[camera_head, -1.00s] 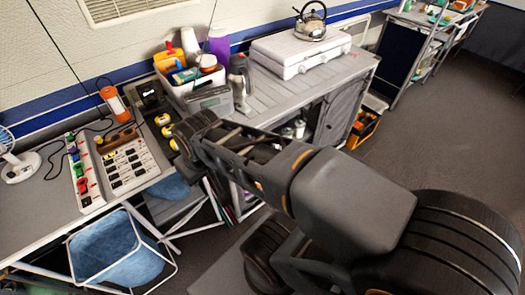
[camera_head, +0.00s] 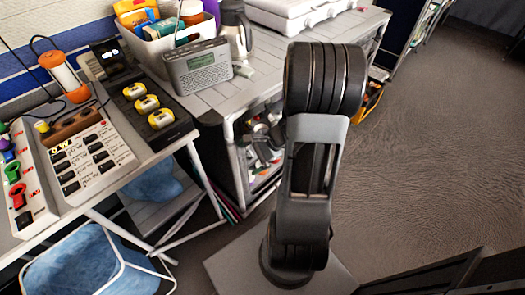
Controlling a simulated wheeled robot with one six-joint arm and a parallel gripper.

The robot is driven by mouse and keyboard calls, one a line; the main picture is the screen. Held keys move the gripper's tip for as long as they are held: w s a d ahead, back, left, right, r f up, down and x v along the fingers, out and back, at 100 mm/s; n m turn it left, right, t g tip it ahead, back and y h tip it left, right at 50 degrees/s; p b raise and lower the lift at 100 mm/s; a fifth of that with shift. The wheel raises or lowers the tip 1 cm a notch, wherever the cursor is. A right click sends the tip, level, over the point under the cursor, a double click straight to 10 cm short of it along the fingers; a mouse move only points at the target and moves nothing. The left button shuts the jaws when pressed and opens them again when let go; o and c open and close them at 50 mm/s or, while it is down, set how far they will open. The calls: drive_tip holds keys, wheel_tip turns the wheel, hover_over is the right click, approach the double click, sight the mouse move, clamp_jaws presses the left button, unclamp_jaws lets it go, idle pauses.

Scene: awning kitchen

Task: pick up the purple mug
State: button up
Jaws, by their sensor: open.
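No purple mug can be made out for certain. A purple object (camera_head: 211,10) shows at the top edge in the white bin (camera_head: 152,52) on the counter; it is cut off by the frame, and I cannot tell whether it is a mug. My arm stands upright right of the counter's end, folded away from the camera. My gripper cannot be made out in this view.
A grey radio (camera_head: 200,66) and a steel flask (camera_head: 234,28) stand by the bin. A white stove case (camera_head: 300,8) is behind. Open floor (camera_head: 430,150) lies right.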

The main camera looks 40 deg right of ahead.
drive_tip(key=w+d+f+m+t+h+b, duration=0.2)
drive_tip(key=w+d+f+m+t+b, duration=0.3)
drive_tip(key=d+f+m, duration=0.5)
drive_tip(key=m+t+h+b, duration=0.2)
drive_tip(key=m+t+h, duration=0.2)
drive_tip(key=m+h, duration=0.4)
approach(258, 128)
drive_tip(key=shift+m+y, duration=0.7)
drive_tip(key=shift+d+b+x, duration=0.25)
drive_tip(key=shift+b+x, duration=0.2)
drive_tip(key=shift+x, duration=0.65)
drive_tip(key=shift+d+b+x, duration=0.25)
drive_tip(key=shift+b+x, duration=0.15)
drive_tip(key=shift+x, duration=0.65)
drive_tip(key=shift+f, duration=0.1)
drive_tip(key=c, duration=1)
